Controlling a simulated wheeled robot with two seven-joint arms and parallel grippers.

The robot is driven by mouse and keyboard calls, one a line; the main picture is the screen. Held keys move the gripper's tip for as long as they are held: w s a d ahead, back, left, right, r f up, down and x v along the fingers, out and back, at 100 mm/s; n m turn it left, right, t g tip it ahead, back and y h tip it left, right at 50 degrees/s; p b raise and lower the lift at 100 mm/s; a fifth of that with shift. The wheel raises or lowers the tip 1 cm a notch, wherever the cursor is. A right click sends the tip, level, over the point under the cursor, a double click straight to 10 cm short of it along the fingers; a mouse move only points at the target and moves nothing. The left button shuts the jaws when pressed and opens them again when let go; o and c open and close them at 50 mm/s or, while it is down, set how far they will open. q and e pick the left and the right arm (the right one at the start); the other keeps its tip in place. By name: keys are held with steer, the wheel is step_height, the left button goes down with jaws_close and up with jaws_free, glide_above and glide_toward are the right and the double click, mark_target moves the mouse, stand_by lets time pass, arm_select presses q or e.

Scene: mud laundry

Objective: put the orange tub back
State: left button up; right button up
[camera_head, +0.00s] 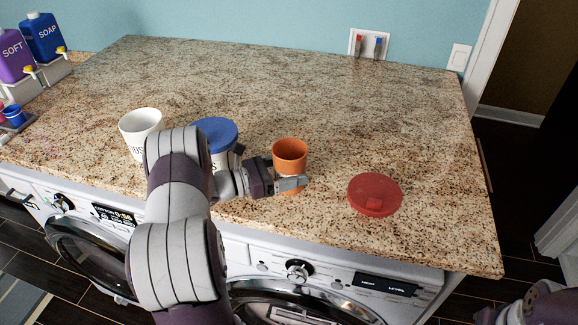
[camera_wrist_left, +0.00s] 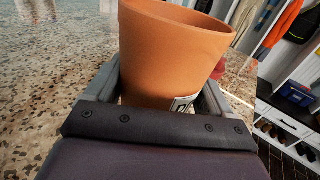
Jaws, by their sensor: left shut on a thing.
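The orange tub (camera_head: 290,155) is upright at the front of the speckled countertop, between a blue-lidded white tub and a red lid. My left gripper (camera_head: 292,184) is shut on the orange tub, low on its sides. In the left wrist view the orange tub (camera_wrist_left: 175,55) fills the space between the two fingers, and part of a label shows near its base. I cannot tell whether its bottom touches the counter. My right gripper is not clearly visible; only a part of my right arm shows at the bottom right corner.
A white open tub (camera_head: 141,124) and the blue-lidded tub (camera_head: 214,134) stand to the left, partly behind my arm. The red lid (camera_head: 375,194) lies to the right. Soap bottles (camera_head: 42,38) stand far left. The counter's back (camera_head: 270,75) is clear. Washers (camera_head: 330,278) stand below.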

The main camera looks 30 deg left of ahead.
arm_select(q)
steer(key=shift+d+f+b, duration=0.1)
steer(key=shift+f+b, duration=0.1)
steer(key=shift+b, duration=0.2)
steer(key=o, duration=1.4)
steer(key=shift+r, duration=0.1)
steer(key=shift+r+p, duration=0.15)
steer(key=shift+p, duration=0.2)
steer(key=shift+s, duration=0.1)
steer(key=b+v, duration=0.4)
steer(key=v, duration=0.7)
steer(key=shift+s+a+b, duration=0.3)
steer(key=shift+a, duration=0.05)
